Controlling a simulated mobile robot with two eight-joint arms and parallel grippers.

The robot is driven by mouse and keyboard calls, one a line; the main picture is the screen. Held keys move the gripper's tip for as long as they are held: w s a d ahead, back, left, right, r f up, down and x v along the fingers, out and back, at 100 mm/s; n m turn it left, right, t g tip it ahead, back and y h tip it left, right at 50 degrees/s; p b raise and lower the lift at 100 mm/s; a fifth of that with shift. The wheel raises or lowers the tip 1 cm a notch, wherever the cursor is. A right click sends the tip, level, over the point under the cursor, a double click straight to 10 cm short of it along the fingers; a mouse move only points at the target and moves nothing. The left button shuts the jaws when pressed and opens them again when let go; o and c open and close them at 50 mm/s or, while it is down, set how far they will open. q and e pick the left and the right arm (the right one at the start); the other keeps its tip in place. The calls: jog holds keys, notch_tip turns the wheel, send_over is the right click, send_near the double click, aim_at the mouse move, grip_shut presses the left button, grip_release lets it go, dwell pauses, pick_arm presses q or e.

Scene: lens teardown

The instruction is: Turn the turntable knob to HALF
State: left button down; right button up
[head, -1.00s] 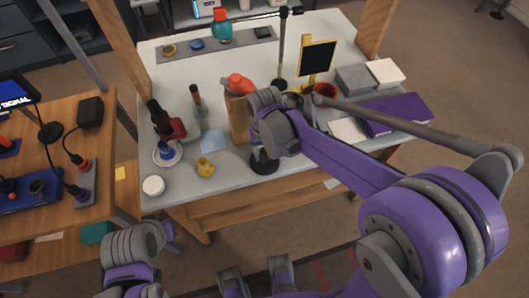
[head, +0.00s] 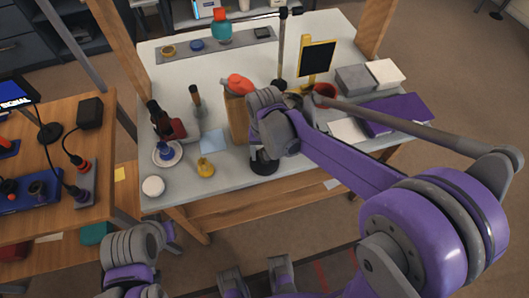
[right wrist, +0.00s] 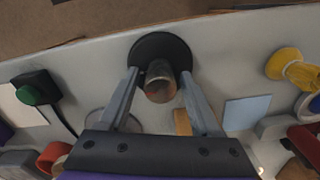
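A black round base (right wrist: 160,50) with a short brownish-grey cylinder (right wrist: 160,82) standing on it is at the centre of the right wrist view. I take it to be the turntable and its knob, but no HALF mark is legible. In the head view the black base (head: 264,162) sits near the table's front edge, partly under my right arm. My right gripper (right wrist: 162,90) is open, with one finger on each side of the cylinder and visible gaps beside it. My left arm (head: 132,248) is low at the bottom left, away from the table; its finger state is unclear.
A light-blue sheet (right wrist: 247,112) and a yellow object (right wrist: 292,67) lie right of the base in the right wrist view. A black block with a green button (right wrist: 38,88) is to the left. In the head view a cardboard-coloured box (head: 237,118) stands behind the base.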

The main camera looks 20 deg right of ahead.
jog(key=shift+o, duration=0.2)
jog(key=shift+r, duration=0.1)
notch_tip(320, 180, up, 11)
jog(key=shift+f+p, duration=0.2)
jog(key=shift+p, duration=0.4)
